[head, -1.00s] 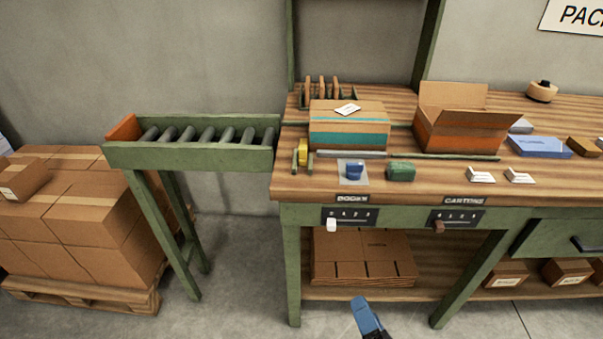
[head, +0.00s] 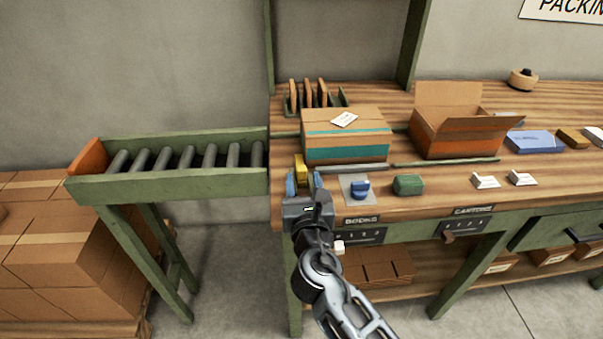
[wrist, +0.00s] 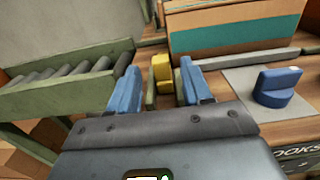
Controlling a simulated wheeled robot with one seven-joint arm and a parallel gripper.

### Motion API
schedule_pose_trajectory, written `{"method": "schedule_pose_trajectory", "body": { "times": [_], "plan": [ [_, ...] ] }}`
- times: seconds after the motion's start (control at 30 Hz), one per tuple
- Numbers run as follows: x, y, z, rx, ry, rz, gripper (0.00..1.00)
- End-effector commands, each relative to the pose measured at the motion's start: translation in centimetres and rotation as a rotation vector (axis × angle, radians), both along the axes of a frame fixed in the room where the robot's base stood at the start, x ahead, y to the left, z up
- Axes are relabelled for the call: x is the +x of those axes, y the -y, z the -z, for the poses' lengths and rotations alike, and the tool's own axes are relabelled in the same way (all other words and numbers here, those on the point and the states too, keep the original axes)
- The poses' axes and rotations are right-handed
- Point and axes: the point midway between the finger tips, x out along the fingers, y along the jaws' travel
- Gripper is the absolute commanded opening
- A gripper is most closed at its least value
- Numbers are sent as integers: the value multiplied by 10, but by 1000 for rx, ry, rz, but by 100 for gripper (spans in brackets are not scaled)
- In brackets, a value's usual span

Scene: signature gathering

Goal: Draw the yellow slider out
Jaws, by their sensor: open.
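The yellow slider (head: 301,170) sits at the left end of the packing bench, just left of the box with the teal stripe. It also shows in the wrist view (wrist: 162,68), between and beyond my fingers. My gripper (head: 304,184) is open, its two blue fingers spread on either side in front of the slider; it also shows in the wrist view (wrist: 157,88). I see no contact between fingers and slider. The lower part of the slider is partly hidden by my gripper in the head view.
A teal-striped box (head: 345,133) stands right behind the slider, and a grey bar (wrist: 240,65) runs in front of it. A roller conveyor (head: 170,185) adjoins on the left.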

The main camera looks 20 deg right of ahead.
Motion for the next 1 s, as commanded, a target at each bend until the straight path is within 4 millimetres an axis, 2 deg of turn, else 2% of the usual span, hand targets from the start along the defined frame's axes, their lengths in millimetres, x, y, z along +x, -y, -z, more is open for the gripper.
{"method": "schedule_pose_trajectory", "body": {
  "times": [0.2,0.53,1.0],
  "plan": [
    [21,7,0,2,0,1,49],
    [25,8,0,3,0,0,49],
    [25,8,0,3,0,0,5]
  ]
}}
